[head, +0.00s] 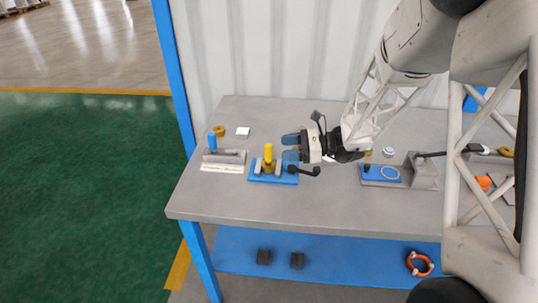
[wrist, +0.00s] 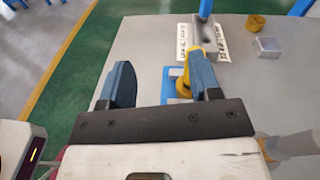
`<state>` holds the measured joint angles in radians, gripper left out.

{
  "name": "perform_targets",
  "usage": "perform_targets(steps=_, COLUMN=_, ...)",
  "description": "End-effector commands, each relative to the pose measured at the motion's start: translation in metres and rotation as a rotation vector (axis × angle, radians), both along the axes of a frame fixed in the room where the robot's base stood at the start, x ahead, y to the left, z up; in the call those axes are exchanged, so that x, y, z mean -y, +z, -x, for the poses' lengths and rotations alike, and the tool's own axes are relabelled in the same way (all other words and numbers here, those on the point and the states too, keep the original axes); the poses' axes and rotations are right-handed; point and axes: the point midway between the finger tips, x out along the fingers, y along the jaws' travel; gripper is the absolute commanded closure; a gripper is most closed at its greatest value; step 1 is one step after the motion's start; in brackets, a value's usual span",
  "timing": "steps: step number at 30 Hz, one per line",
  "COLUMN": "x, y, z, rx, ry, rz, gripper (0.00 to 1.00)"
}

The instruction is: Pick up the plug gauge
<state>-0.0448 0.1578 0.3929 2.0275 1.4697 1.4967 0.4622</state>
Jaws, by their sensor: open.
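A yellow-handled piece (head: 268,153), which looks to be the plug gauge, stands upright in a blue fixture (head: 288,179) on the bench. A blue-handled piece (head: 212,142) stands on a grey block to its left; I cannot be sure which is the gauge. My gripper (head: 285,148) points left, just right of the yellow handle, with its blue fingers apart and empty. In the wrist view, the yellow piece (wrist: 201,42) is beyond and partly behind the right finger, outside the gap between the fingers (wrist: 162,82). The fixture is mostly hidden there.
The grey block (head: 232,158) has a white marked strip in front. A yellow ring (head: 218,130) and a small pale block (head: 242,132) lie behind. A second blue tray (head: 381,175) with a ring and a grey bracket (head: 423,172) stand right of the gripper. The bench's front left is clear.

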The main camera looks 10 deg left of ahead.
Motion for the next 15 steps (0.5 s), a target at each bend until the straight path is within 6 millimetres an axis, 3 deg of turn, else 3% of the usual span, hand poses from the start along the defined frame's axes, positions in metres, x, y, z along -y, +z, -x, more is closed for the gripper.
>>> perform_targets(steps=6, x=-0.005, y=-0.023, z=-0.028, rx=-0.081, ry=-0.068, rz=-0.082, gripper=0.43)
perform_targets(steps=15, x=-0.006, y=-0.03, z=-0.037, rx=-0.109, ry=-0.093, rz=-0.114, gripper=0.43)
